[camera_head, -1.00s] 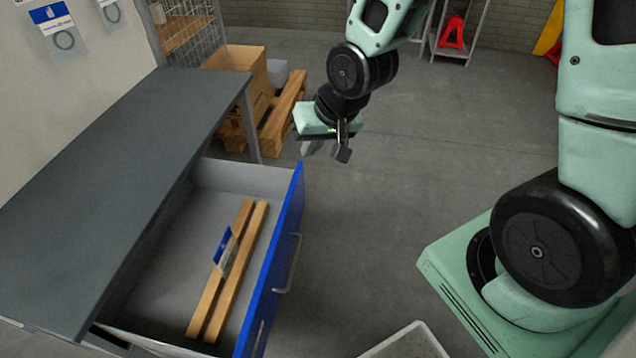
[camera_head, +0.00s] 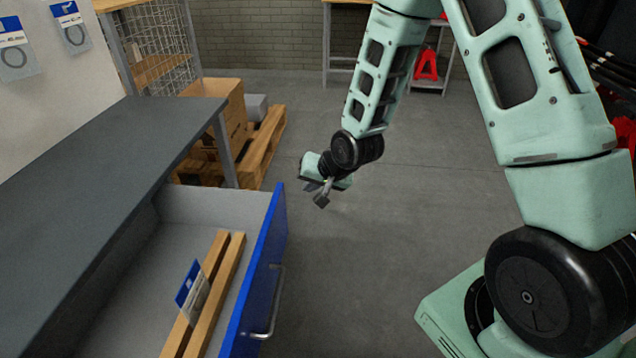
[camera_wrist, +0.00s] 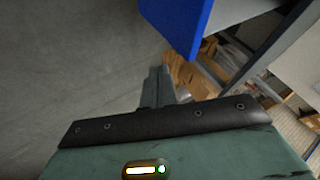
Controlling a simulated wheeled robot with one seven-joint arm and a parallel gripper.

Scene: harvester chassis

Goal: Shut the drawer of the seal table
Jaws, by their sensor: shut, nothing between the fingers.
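The seal table (camera_head: 95,165) has a dark grey top and stands at the left in the head view. Its drawer (camera_head: 259,273) is pulled far out, with a blue front and a metal bar handle (camera_head: 274,310). Two wooden strips and a blue-and-white packet (camera_head: 193,293) lie in the drawer. My gripper (camera_head: 321,197) is shut and empty, to the right of the drawer front's far end and apart from it. In the wrist view the shut fingers (camera_wrist: 158,85) show just below the blue drawer front (camera_wrist: 178,22).
A cardboard box (camera_head: 217,108) and a wooden pallet (camera_head: 262,145) stand beyond the table's far end. A wire rack (camera_head: 160,50) is behind. The grey floor (camera_head: 400,220) right of the drawer is clear up to my base.

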